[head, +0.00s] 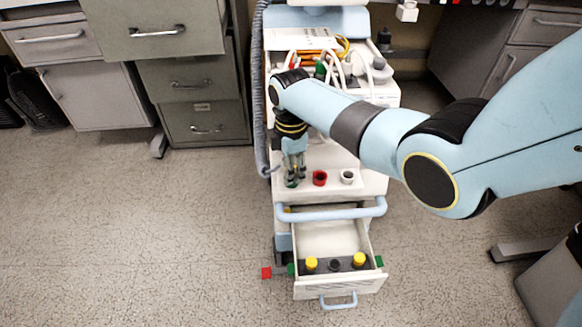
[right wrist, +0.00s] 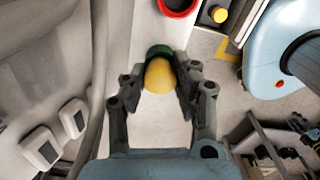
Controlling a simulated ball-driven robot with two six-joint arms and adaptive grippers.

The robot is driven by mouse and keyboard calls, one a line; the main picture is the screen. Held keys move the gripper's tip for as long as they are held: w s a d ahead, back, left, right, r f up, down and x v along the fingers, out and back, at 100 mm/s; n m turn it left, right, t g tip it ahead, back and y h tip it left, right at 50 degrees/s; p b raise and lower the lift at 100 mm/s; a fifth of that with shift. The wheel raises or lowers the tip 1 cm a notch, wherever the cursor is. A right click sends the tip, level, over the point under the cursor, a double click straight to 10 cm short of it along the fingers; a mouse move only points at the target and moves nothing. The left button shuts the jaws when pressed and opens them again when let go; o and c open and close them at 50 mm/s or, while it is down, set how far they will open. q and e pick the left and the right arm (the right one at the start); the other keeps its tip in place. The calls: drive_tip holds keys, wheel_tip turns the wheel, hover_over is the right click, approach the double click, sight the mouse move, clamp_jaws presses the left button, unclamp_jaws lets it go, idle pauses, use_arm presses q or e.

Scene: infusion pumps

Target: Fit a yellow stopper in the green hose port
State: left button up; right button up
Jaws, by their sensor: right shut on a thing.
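My right gripper (head: 293,178) points down at the left end of the cart's row of ports. It is shut on a yellow stopper (right wrist: 160,76), which shows between its fingers in the right wrist view. The green hose port (right wrist: 159,51) shows as a green rim just beyond the stopper. The stopper overlaps the rim in that view; I cannot tell whether it is in the port or just above it. In the head view the fingers mostly hide the green port (head: 291,184) and the stopper. My left gripper is not in view.
A red port (head: 319,178) and a white port (head: 347,177) stand to the right. Below, an open drawer (head: 340,287) holds two yellow stoppers (head: 311,264) (head: 359,260) with a dark round socket (head: 335,265) between them. A blue handle bar (head: 332,212) crosses the cart's front.

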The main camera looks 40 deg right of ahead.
drive_tip(key=shift+s+f+b, duration=0.25)
drive_tip(key=shift+f+b, duration=0.05)
drive_tip(key=shift+f, duration=0.3)
drive_tip(key=shift+c, duration=0.5)
drive_tip(key=o, duration=1.1)
drive_tip(key=shift+w+f, duration=0.1)
drive_tip(key=shift+w, duration=0.05)
